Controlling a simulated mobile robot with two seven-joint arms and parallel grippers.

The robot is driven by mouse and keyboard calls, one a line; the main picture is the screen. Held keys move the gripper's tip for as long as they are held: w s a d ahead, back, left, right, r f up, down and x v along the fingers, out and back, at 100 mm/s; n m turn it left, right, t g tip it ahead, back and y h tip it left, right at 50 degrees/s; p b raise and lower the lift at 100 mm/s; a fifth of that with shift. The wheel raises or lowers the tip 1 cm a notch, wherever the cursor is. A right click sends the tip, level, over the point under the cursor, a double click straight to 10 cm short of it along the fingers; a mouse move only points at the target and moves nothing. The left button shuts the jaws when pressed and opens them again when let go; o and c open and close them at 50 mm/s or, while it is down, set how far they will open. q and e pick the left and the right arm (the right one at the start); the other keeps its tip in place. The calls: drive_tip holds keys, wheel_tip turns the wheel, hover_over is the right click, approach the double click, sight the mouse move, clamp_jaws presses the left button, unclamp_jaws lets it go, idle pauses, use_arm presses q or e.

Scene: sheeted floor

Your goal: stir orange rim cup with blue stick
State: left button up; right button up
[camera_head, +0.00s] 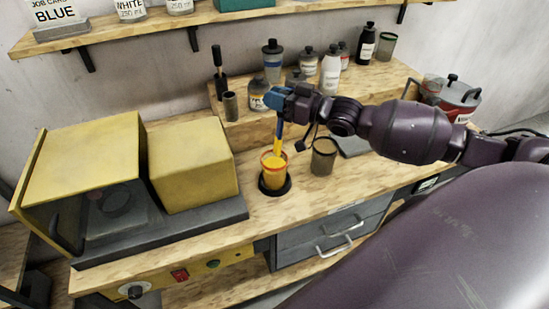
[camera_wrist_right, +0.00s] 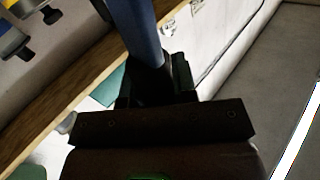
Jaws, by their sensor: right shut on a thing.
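The orange rim cup (camera_head: 272,172) stands upright on a round black base on the wooden bench and holds yellow-orange contents. My right gripper (camera_head: 277,100) is shut on the blue stick (camera_head: 279,130), above the cup. The stick points down, and its yellow lower part reaches into the cup's mouth; its tip is hidden. In the right wrist view the blue stick (camera_wrist_right: 138,35) rises from between the dark fingers. My left gripper is not in view.
A dark cup (camera_head: 323,157) stands just right of the orange rim cup. A yellow box (camera_head: 192,165) and an open yellow-lidded unit are at left. Several bottles (camera_head: 330,70) stand on the raised shelf behind. Bare bench lies in front of the cup.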

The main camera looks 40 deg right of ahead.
drive_tip(key=shift+r, duration=2)
